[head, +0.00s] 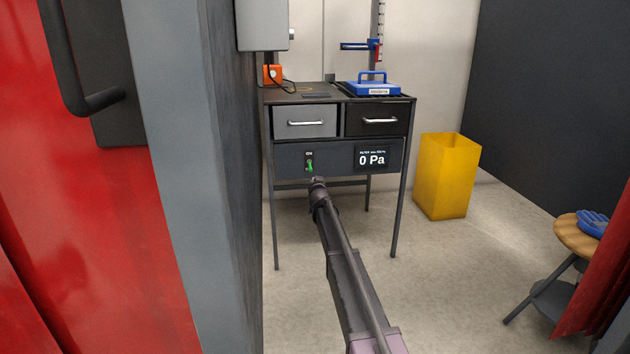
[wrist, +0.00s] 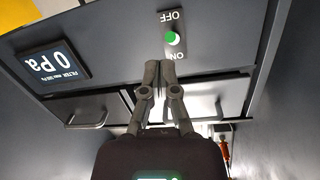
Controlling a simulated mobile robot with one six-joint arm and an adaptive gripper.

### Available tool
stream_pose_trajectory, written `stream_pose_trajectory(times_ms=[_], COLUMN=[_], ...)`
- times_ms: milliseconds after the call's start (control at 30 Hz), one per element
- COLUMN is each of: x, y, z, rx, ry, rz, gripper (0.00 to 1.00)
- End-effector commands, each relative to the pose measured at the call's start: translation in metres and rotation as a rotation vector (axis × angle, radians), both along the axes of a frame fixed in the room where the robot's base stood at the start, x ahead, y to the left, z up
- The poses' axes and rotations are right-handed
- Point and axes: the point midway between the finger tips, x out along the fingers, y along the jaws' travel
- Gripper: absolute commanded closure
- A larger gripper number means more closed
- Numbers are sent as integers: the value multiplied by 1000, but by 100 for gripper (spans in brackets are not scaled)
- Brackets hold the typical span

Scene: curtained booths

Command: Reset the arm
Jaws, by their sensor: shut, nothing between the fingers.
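My arm reaches forward in the head view, and my gripper (head: 317,181) is just in front of the dark panel (head: 340,157) under the workbench drawers. In the wrist view my gripper (wrist: 160,66) has its two fingertips together, with nothing between them. They are close to the switch plate (wrist: 185,30) with its green-tipped switch (wrist: 173,39); I cannot tell whether they touch it. The wrist view shows the panel upside down, with ON and OFF labels. In the head view the green switch (head: 310,166) sits just above the gripper. The display (head: 371,158) reads 0 Pa.
A grey drawer (head: 305,122) and a black drawer (head: 377,119) are shut above the panel. A grey partition (head: 170,130) and red curtain stand close on the left. A yellow bin (head: 447,177) is right of the bench, and a round stool (head: 575,236) is farther right. Floor between is clear.

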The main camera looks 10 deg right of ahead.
Motion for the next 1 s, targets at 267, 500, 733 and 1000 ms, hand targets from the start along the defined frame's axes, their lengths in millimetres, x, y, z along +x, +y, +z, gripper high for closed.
stream_pose_trajectory(times_ms=[267,500,733,1000], x=[-6,-6,-19,-95], y=[1,1,-3,-20], z=[-6,-5,-5,-14], rx=[0,0,-2,-27], ry=[0,0,28,224], rz=[0,0,-16,-101], gripper=[100,100,100,100])
